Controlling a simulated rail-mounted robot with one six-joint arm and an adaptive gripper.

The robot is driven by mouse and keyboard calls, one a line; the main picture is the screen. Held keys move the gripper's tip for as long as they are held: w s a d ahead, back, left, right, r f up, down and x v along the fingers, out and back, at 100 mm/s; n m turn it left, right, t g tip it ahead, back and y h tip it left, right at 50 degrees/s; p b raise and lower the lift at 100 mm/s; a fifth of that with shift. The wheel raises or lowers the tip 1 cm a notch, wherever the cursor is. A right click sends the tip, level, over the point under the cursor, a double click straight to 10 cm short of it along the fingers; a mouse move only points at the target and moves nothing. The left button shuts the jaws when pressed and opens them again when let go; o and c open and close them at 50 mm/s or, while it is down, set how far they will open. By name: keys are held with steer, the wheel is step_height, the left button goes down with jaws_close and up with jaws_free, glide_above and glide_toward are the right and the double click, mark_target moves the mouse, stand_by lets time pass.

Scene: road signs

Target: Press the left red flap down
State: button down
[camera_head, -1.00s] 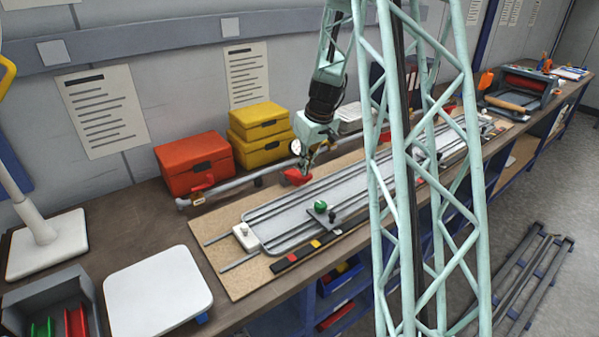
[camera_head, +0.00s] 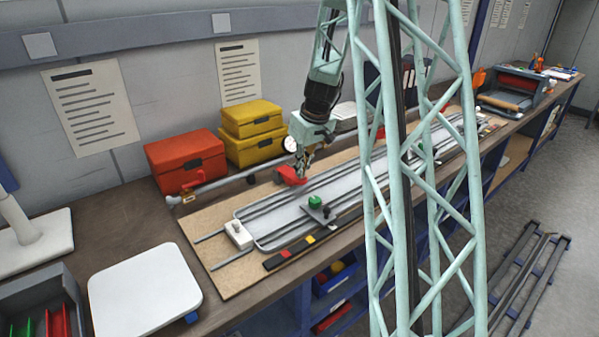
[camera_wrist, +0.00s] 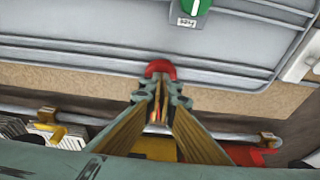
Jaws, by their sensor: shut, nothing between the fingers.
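The left red flap (camera_head: 290,175) sits at the back edge of the long grey sign bed (camera_head: 275,222). In the wrist view the red flap (camera_wrist: 160,68) shows as a rounded red end just beyond my fingertips. My gripper (camera_head: 301,177) is shut and empty, pointing down right at the flap. In the wrist view my gripper (camera_wrist: 160,88) overlaps the flap's near side; I cannot tell whether they touch or how far the flap is tilted. Another small red part (camera_head: 380,132) shows farther along, partly hidden by my lattice column.
A pipe (camera_head: 225,182) runs behind the bed, with red (camera_head: 187,160) and yellow (camera_head: 253,150) cases against the wall side. A green knob (camera_head: 315,201) stands on the bed. A white plate (camera_head: 145,287) lies at the front left.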

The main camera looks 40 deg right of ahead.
steer(key=shift+s+f+b, duration=0.2)
steer(key=shift+f+b, duration=0.3)
steer(key=shift+b, duration=0.05)
steer(key=shift+s+f+b, duration=0.15)
steer(key=shift+f+b, duration=0.3)
steer(key=shift+b, duration=0.1)
steer(key=shift+s+a+f, duration=0.1)
steer(key=shift+s+f, duration=0.05)
steer(key=shift+f, duration=0.05)
steer(key=shift+r, duration=0.1)
steer(key=shift+r, duration=0.45)
step_height(320, 180, up, 4)
steer(key=shift+f+p, duration=0.1)
steer(key=shift+p, duration=0.8)
steer(key=s+r+p, duration=0.1)
steer(key=s+r, duration=0.4)
steer(key=r, duration=0.2)
steer(key=shift+s+r, duration=0.25)
steer(key=shift+r, duration=0.1)
